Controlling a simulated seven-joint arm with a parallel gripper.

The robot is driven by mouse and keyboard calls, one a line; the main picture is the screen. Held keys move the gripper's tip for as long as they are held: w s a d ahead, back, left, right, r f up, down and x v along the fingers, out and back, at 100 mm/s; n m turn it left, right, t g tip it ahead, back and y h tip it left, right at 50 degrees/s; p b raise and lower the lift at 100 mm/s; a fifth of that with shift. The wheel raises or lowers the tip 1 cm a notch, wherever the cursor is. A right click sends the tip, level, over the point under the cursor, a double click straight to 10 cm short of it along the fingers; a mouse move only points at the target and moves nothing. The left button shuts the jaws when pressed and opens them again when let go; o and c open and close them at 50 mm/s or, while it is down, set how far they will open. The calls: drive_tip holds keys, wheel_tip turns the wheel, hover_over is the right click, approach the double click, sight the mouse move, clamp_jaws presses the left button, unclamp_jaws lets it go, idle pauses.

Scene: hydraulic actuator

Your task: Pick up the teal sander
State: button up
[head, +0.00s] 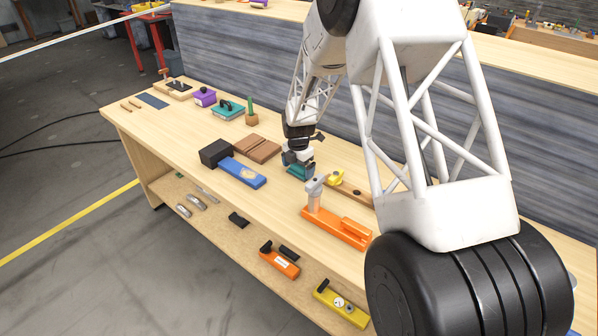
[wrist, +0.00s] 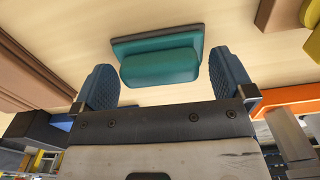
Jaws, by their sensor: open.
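The teal sander (wrist: 160,62) lies on the wooden workbench, a small block with a rounded teal top on a flat base. It also shows in the head view (head: 300,172), partly covered by my gripper. My gripper (head: 298,164) is above it, with the fingers pointing down towards the bench. In the wrist view my gripper (wrist: 166,85) is open, with one blue ribbed finger to the left of the sander and one to the right. The fingers look apart from the sander, and nothing is held.
An orange tool (head: 337,227) and a yellow part (head: 335,178) stand close on the right. A blue sander-like tool with a black end (head: 240,172) and brown blocks (head: 257,148) lie on the left. The lower shelf (head: 215,235) holds several tools.

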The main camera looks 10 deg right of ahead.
sight(298, 166)
drive_tip(key=shift+c, duration=0.5)
drive_tip(key=c, duration=0.9)
drive_tip(key=shift+r, duration=5)
drive_tip(key=o, duration=0.3)
drive_tip(key=shift+c, duration=0.7)
drive_tip(key=w+a, duration=0.2)
drive_tip(key=a, duration=1.8)
drive_tip(key=shift+w+a, duration=0.15)
drive_tip(key=shift+a, duration=0.2)
drive_tip(key=shift+r, duration=0.1)
